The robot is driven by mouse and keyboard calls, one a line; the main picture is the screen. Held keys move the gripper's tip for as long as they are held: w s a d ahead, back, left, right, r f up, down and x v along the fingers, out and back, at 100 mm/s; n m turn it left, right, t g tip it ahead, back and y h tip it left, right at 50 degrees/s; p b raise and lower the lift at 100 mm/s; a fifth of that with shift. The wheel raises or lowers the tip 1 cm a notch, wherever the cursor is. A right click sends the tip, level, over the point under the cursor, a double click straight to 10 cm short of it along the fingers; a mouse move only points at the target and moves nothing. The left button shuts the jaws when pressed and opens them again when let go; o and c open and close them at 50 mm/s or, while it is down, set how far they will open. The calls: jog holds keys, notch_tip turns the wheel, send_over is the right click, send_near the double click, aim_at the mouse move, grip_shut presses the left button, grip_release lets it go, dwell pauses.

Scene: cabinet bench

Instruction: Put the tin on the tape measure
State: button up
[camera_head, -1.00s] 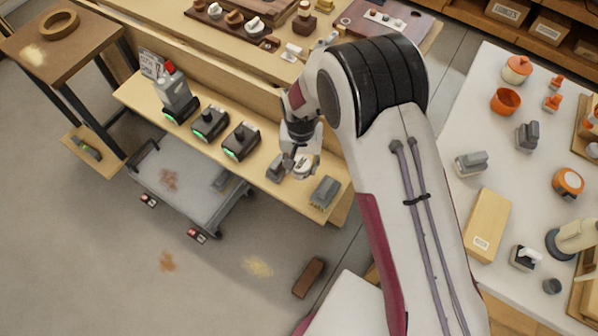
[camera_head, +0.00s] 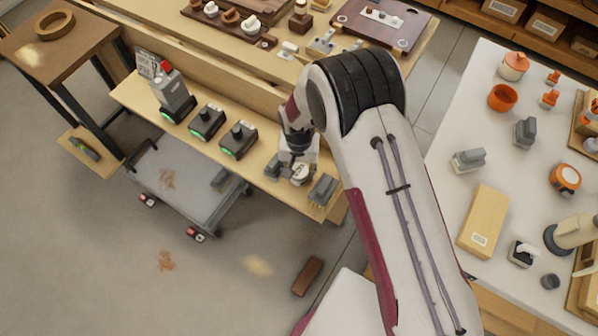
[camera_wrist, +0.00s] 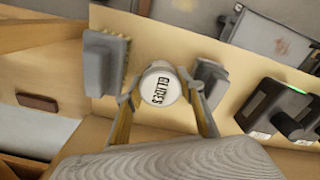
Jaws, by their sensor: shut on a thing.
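The tin is a small round white can with a dark-lettered lid reading "GLIDES" (camera_wrist: 160,86). It also shows in the head view (camera_head: 299,175), at the wooden bench shelf. My gripper (camera_wrist: 161,93) is shut on the tin, one finger on each side of it. In the head view my gripper (camera_head: 297,160) points down at the tin. I cannot tell whether the tin is clear of the shelf. A round orange object with a pale face (camera_head: 565,178), which looks like the tape measure, sits on the white table at the right. It is far from my gripper.
Grey brushes stand on either side of the tin, one at the right (camera_head: 323,188) and one at the left (camera_head: 272,166). Black chargers (camera_head: 239,138) line the shelf. A wooden box (camera_head: 482,222), an orange pot (camera_head: 502,97) and grey items share the white table.

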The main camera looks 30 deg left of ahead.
aim_at(299, 171)
jog(key=shift+f, duration=0.35)
jog(key=shift+f, duration=0.15)
jog(key=o, duration=1.5)
notch_tip(299, 171, up, 12)
jog(key=shift+r, duration=0.15)
dwell(0.6)
